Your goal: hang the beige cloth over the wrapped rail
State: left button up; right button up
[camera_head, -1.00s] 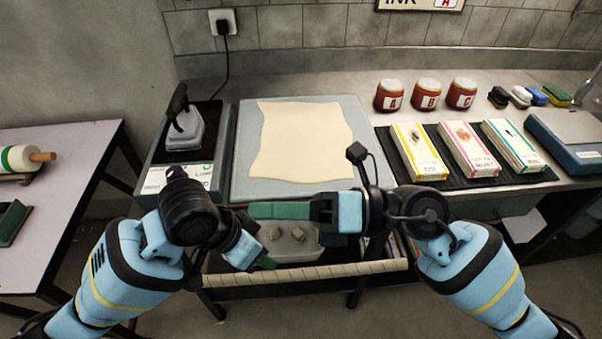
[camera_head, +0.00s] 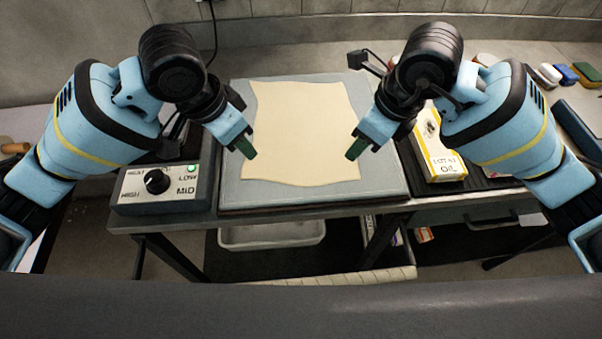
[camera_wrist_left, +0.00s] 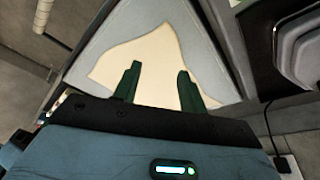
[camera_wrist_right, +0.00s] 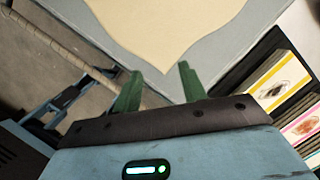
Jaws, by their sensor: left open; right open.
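The beige cloth (camera_head: 300,125) lies flat and spread on the grey pad (camera_head: 392,190), with slightly wavy edges. It also shows in the left wrist view (camera_wrist_left: 155,50) and the right wrist view (camera_wrist_right: 170,25). My left gripper (camera_head: 246,150) is open and empty over the cloth's left side. My right gripper (camera_head: 356,148) is open and empty at the cloth's right edge; its fingers (camera_wrist_right: 160,72) point toward a corner of the cloth. I cannot tell whether either gripper touches the cloth. The wrapped rail (camera_head: 345,279) is low in front of the table, bare, and partly hidden by my body.
A control box with a knob (camera_head: 157,182) stands left of the pad. A yellow-and-white box (camera_head: 438,155) stands on the right. A pale bin (camera_head: 270,236) sits below the table. Several small coloured blocks (camera_head: 568,74) lie at the back right.

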aim_at(250, 172)
pick_arm(q)
jog(key=f, duration=0.7)
jog(key=shift+w+f, duration=0.2)
jog(key=shift+f, duration=0.05)
pick_arm(e)
notch_tip(250, 172, down, 8)
jog(key=shift+w+r, duration=0.15)
jog(key=shift+r, duration=0.1)
pick_arm(q)
jog(key=shift+f, duration=0.1)
pick_arm(e)
jog(key=shift+f, duration=0.1)
pick_arm(q)
jog(key=shift+s+f, duration=0.1)
jog(key=shift+f, duration=0.2)
pick_arm(e)
jog(key=shift+f, duration=0.3)
pick_arm(q)
jog(key=shift+r, duration=0.1)
jog(key=shift+c, duration=0.5)
pick_arm(e)
jog(key=shift+r, duration=0.1)
jog(key=shift+c, duration=0.5)
pick_arm(q)
grip_shut()
pick_arm(e)
grip_shut()
pick_arm(q)
jog(key=shift+a, duration=0.1)
